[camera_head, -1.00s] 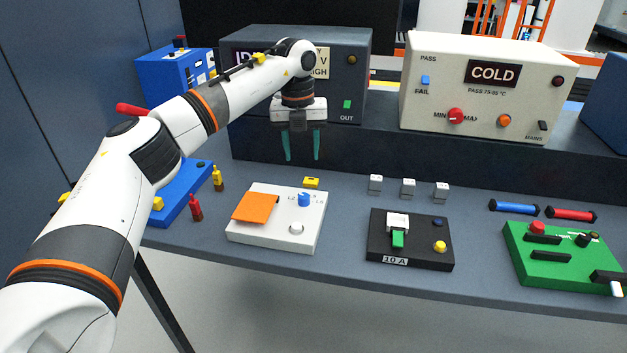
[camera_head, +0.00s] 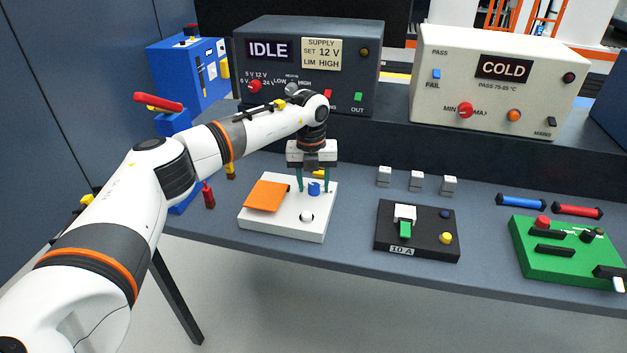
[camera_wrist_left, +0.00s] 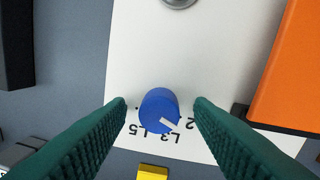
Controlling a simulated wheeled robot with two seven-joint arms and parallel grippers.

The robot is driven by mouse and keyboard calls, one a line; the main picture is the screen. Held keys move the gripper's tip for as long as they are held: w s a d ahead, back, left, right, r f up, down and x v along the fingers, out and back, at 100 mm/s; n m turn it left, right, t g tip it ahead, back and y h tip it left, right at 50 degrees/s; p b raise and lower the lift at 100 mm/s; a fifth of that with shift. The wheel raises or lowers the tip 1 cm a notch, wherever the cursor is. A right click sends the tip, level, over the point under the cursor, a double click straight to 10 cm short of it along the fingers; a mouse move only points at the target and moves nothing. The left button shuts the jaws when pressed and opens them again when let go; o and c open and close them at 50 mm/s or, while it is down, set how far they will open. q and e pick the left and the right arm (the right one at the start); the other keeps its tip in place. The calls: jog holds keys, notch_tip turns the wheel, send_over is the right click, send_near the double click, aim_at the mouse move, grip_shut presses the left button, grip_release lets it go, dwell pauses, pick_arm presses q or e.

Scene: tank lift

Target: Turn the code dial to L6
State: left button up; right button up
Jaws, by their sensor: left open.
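The code dial is a blue knob (camera_head: 314,189) on a white box (camera_head: 290,230) with an orange flap (camera_head: 266,195) and a round pale button (camera_head: 306,217). My left gripper (camera_head: 313,184) points down over the box, open, with its green fingers on either side of the dial. In the left wrist view the knob (camera_wrist_left: 159,106) stands between the fingertips (camera_wrist_left: 161,103), with a visible gap on both sides. Its white pointer mark faces the lower right there. The code labels beside it are upside down and partly hidden; an L3 and an L5 seem readable.
A black 10 A board (camera_head: 418,245) and a green board (camera_head: 565,255) lie to the right. Several small grey blocks (camera_head: 416,180) stand behind. The IDLE supply (camera_head: 345,85) and the COLD unit (camera_head: 480,110) stand at the back.

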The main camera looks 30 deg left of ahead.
pick_arm(q)
jog(key=c, duration=1)
pick_arm(e)
jog(key=shift+s, duration=0.4)
